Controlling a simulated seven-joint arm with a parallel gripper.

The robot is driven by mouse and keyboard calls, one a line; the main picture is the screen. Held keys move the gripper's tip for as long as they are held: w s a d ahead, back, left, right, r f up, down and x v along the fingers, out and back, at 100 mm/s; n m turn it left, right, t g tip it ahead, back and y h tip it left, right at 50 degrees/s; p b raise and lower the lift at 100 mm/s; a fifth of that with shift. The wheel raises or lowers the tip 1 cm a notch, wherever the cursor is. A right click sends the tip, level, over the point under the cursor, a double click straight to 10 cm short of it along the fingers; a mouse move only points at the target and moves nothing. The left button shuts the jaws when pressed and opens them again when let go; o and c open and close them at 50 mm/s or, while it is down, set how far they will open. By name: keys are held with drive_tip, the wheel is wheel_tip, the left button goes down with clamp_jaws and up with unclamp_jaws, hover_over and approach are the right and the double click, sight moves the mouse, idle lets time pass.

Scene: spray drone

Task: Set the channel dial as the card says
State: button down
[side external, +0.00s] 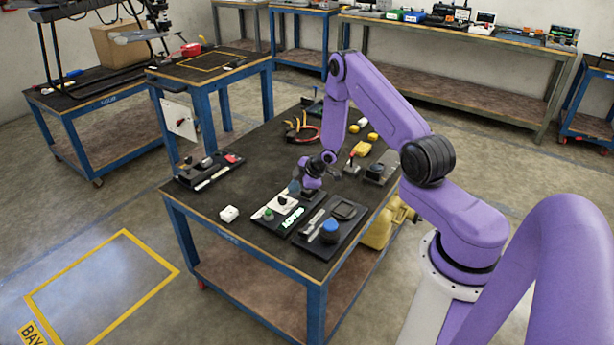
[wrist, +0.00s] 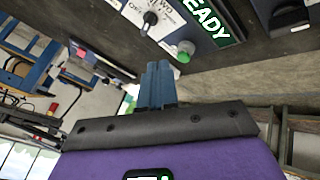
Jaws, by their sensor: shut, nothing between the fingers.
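A control panel with a pale face (side external: 290,204) lies on the near part of the workbench. In the wrist view it shows along the top, with a dark knob (wrist: 150,18) beside partly cut lettering. A green button (wrist: 185,47) and a green display reading "EADY" (wrist: 213,25) sit to the knob's right. My gripper (wrist: 157,66) is shut and empty, its blue fingers together near the panel, just below the knob in the picture. In the side view my gripper (side external: 297,187) is low over the panel. I cannot make out a card with a readable setting.
A dark tray with a blue round cap (side external: 330,231) stands right of the panel. A dark tray with small items (side external: 210,172) is to the left. A small white block (side external: 229,213) lies near the front edge. Yellow items (side external: 361,149) and red-black cable (side external: 301,130) lie farther back.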

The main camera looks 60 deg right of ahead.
drive_tip(key=v, duration=0.6)
drive_tip(key=shift+r, duration=0.15)
drive_tip(key=c, duration=1.7)
unclamp_jaws()
drive_tip(key=shift+s+r, duration=0.2)
drive_tip(key=shift+s, duration=0.1)
drive_tip(key=shift+c, duration=0.2)
drive_tip(key=o, duration=0.5)
drive_tip(key=shift+d+r, duration=0.1)
drive_tip(key=shift+d, duration=0.05)
drive_tip(key=shift+o, duration=0.4)
drive_tip(key=shift+d+m+h, duration=0.3)
drive_tip(key=shift+d+m, duration=0.05)
drive_tip(key=shift+m, duration=0.35)
drive_tip(key=d+m+g+h, duration=0.25)
drive_tip(key=d+m, duration=0.35)
drive_tip(key=m, duration=0.7)
drive_tip(key=m+y, duration=0.3)
drive_tip(key=m, duration=2.7)
approach(284, 198)
drive_tip(key=shift+g, duration=0.25)
drive_tip(key=x, duration=0.4)
drive_tip(key=w+x, duration=0.1)
drive_tip(key=x, duration=0.4)
drive_tip(key=shift+r, duration=0.15)
